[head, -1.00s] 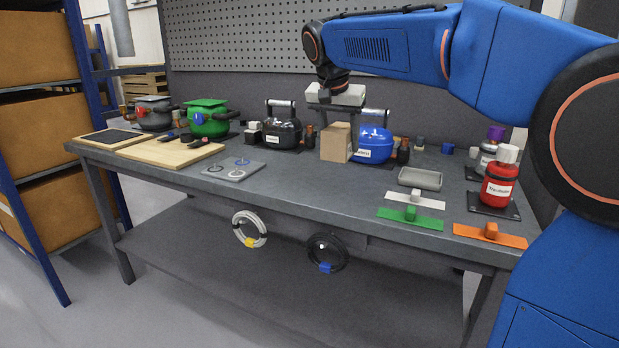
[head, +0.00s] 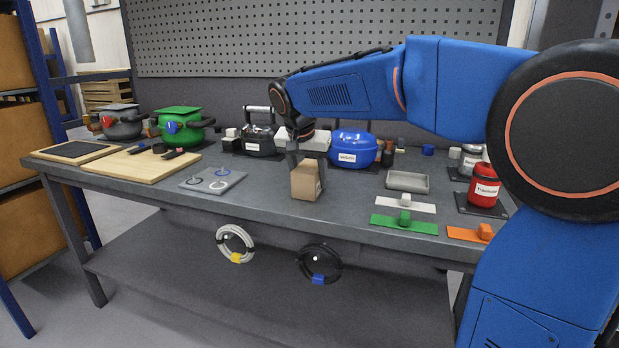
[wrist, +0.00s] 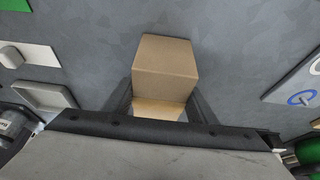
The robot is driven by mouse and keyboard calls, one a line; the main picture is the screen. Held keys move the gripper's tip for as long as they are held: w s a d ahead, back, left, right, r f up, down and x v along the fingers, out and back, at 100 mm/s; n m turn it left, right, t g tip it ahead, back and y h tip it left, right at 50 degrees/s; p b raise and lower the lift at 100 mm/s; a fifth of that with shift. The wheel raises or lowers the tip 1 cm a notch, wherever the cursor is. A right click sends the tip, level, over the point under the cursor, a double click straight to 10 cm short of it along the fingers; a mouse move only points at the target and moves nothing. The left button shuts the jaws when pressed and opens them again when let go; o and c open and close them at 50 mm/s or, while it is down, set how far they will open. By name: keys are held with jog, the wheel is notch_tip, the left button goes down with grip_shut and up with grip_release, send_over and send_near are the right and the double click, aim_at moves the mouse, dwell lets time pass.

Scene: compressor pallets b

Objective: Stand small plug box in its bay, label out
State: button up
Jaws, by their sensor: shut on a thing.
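The small plug box, a plain brown carton (head: 305,181), is upright at the middle front of the bench in the head view. My gripper (head: 305,158) points down and is shut on its upper part. A small mark shows on the box's right side, too small to read. I cannot tell whether its base touches the bench. In the wrist view the box (wrist: 165,66) sits between the two dark fingers (wrist: 160,105), with blank brown faces showing. I cannot pick out its bay in either view.
Behind the box stand a black compressor (head: 262,142) and a blue one (head: 352,147). A shallow grey tray (head: 407,182) and white, green and orange strips lie to the right. A grey plate with rings (head: 213,180) lies left. Bare bench surrounds the box.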

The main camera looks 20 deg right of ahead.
jog(key=o, duration=0.9)
jog(key=shift+f, duration=0.15)
jog(key=o, duration=0.3)
jog(key=shift+o, duration=0.2)
